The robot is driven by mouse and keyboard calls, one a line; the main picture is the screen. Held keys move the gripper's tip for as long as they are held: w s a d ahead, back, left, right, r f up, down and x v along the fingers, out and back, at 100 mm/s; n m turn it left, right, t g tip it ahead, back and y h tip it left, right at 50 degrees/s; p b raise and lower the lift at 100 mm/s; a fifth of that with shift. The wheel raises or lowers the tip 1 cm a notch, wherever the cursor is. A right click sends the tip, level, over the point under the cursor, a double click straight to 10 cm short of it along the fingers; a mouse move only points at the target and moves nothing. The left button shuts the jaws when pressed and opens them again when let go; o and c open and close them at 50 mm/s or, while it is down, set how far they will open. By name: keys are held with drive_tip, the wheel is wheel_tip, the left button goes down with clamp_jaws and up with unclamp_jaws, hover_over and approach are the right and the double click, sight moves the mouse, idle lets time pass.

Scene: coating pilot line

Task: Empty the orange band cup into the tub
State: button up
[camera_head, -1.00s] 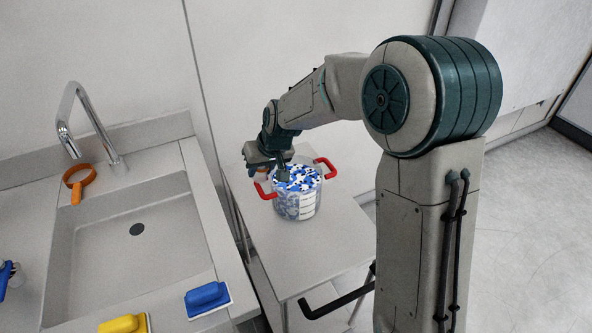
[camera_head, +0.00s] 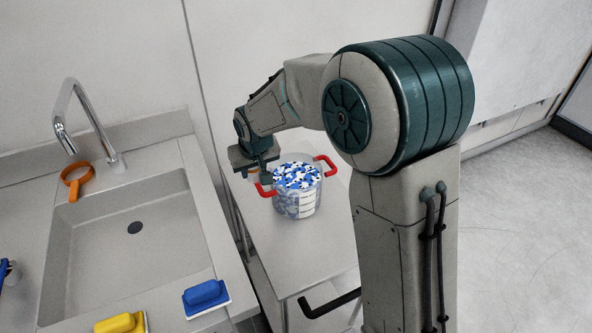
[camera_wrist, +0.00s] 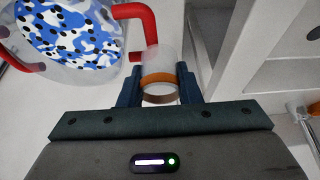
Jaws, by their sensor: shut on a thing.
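The orange band cup (camera_wrist: 159,79) is pale and see-through with an orange band and a brownish ring below it. My gripper (camera_wrist: 160,88) is shut on it in the wrist view. In the head view my gripper (camera_head: 264,172) is beside the tub's left rim and mostly hides the cup. The tub (camera_head: 299,205) is clear with two red handles and a printed label. It holds many blue, white and black pieces. The tub (camera_wrist: 85,73) also shows at upper left in the wrist view, apart from the cup. I cannot tell whether anything is left inside the cup.
The tub stands on a light grey table (camera_head: 290,254). A sink (camera_head: 110,267) with a tap (camera_head: 85,120) is at left. An orange ring-shaped tool (camera_head: 76,182), a blue brush (camera_head: 205,293) and a yellow brush (camera_head: 120,323) lie around it. The table's front is clear.

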drive_tip(key=s+a+r+p, duration=0.1)
drive_tip(key=s+a+r, duration=0.1)
drive_tip(key=a+r, duration=0.2)
drive_tip(key=shift+a, duration=0.3)
idle(0.3)
